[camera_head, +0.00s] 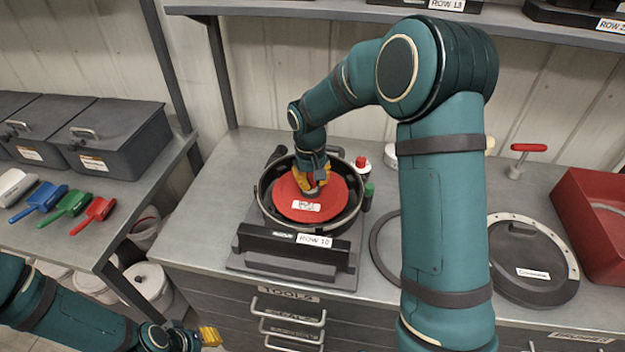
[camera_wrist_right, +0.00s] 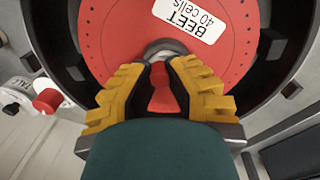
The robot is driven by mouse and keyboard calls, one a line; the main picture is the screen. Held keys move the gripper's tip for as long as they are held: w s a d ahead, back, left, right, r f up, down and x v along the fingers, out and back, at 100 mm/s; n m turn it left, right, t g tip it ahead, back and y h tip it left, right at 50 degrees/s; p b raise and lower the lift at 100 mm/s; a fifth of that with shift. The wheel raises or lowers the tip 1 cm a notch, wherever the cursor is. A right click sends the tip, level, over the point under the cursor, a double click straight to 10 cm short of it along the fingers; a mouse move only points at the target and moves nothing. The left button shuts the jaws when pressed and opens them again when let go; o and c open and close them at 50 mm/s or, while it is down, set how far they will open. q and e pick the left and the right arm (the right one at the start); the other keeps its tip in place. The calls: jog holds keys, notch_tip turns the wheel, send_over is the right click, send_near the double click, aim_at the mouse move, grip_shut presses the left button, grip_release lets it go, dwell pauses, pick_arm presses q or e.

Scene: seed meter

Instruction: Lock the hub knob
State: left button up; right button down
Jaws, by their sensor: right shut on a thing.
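The red seed disc (camera_head: 330,205), labelled "BEET 40 cells" in the right wrist view (camera_wrist_right: 115,40), lies flat inside the black round meter housing (camera_head: 262,196), which carries a "ROW 10" label. The red hub knob (camera_wrist_right: 162,92) is at the disc's centre, on a grey hub (camera_wrist_right: 165,48). My right gripper (camera_head: 313,182) reaches down onto the hub, its yellow fingers (camera_wrist_right: 160,90) shut on the knob from both sides. The gripper hides most of the knob in the head view. My left gripper (camera_head: 211,336) is low at the left, away from the meter; its finger gap is unclear.
A black round cover (camera_head: 535,283) lies on the bench at right, near a red bin (camera_head: 595,225) and a red-handled tool (camera_head: 528,148). Coloured scoops (camera_head: 70,203) and grey boxes (camera_head: 110,130) occupy the left bench.

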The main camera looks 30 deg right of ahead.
aim_at(310, 181)
dwell(0.3)
jog(key=c, duration=0.9)
grip_release()
jog(key=shift+w, duration=0.1)
jog(key=shift+o, duration=0.2)
notch_tip(310, 181, up, 12)
jog(key=shift+a, duration=0.3)
